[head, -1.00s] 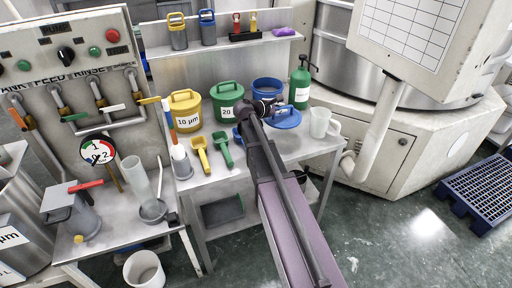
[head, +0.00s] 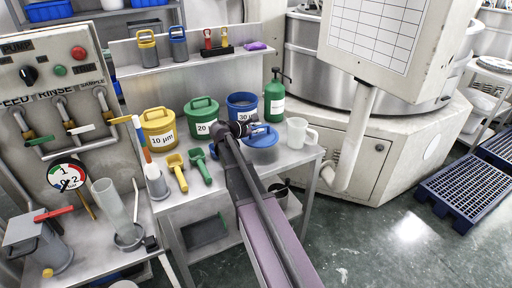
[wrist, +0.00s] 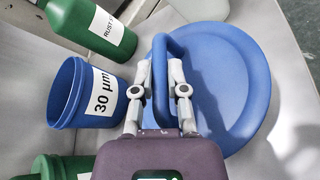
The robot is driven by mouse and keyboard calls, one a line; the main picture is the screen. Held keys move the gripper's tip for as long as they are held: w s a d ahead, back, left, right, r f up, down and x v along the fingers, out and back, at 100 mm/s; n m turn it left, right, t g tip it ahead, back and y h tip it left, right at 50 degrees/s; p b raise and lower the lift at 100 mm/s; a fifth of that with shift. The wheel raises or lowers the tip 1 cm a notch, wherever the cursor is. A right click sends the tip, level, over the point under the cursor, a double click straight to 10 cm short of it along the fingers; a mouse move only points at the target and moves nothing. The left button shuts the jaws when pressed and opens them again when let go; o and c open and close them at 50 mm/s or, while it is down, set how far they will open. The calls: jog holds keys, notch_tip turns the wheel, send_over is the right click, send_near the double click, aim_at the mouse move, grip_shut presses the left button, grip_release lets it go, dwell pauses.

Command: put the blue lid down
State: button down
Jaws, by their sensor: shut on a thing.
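The blue lid (head: 264,141) is in my gripper (head: 246,128), over the bench in front of the open blue 30 µm tub (head: 242,109). In the wrist view the lid (wrist: 236,85) is a wide disc to the right of the tub (wrist: 78,95). My gripper (wrist: 163,72) is shut on the lid's loop handle, with a finger on each side of it. The lid looks roughly level and apart from the tub. I cannot tell whether its underside touches the bench.
A green bottle (head: 274,98) and a white jug (head: 297,133) stand close by the lid. A green 20 tub (head: 203,125) and a yellow 10 µm tub (head: 158,137), both lidded, stand to the left. Yellow (head: 177,172) and green scoops (head: 200,165) lie in front.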

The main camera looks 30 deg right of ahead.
aim_at(262, 134)
jog(key=shift+f+b, duration=1.1)
jog(key=shift+f, duration=0.4)
jog(key=shift+f+b, duration=1.9)
jog(key=shift+f, duration=0.1)
jog(key=c, duration=0.7)
grip_release()
jog(key=shift+o, duration=0.2)
jog(key=shift+a+r, duration=0.15)
jog(key=shift+r, duration=0.1)
jog(key=p+v, duration=0.4)
jog(key=v, duration=0.7)
jog(key=shift+s+a+r, duration=0.1)
jog(key=shift+s+a, duration=0.05)
jog(key=shift+a, duration=0.2)
